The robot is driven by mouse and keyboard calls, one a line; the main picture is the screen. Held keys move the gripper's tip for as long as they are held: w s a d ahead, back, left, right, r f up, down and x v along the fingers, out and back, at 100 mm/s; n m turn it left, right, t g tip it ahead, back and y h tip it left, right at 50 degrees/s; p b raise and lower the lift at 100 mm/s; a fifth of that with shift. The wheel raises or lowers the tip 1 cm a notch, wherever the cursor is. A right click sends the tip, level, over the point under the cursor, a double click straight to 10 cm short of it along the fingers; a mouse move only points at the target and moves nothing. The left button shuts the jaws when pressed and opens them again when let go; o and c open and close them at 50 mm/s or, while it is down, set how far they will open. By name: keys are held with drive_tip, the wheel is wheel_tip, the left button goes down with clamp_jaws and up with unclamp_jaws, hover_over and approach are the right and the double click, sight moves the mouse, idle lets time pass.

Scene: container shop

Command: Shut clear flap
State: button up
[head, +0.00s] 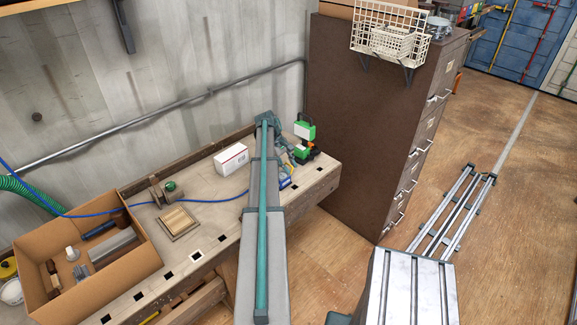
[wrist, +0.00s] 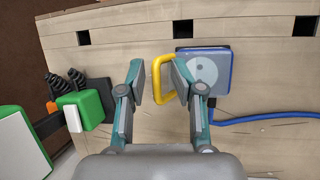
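In the wrist view a blue box (wrist: 222,77) with a grey top and a round pale mark lies on the workbench. A yellow-edged loop or frame (wrist: 157,70) sticks out from its left side; wood shows through its middle. This may be the clear flap, but a clear pane cannot be made out. My gripper (wrist: 158,82) is open, with the loop's left edge between its fingertips. The right finger overlaps the loop and the box's left edge; contact cannot be told. In the head view the blue box (head: 285,183) is partly visible and my arm hides the rest.
A green and black device (wrist: 92,106) stands left of my gripper. A blue cable (wrist: 265,119) runs right from the box. The workbench (head: 215,180) also holds a white box (head: 231,159), a wooden block (head: 179,222) and a cardboard box (head: 135,263). A brown cabinet (head: 355,120) stands to the right.

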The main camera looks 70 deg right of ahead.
drive_tip(key=shift+f, duration=0.1)
drive_tip(key=v, duration=1.2)
idle(0.4)
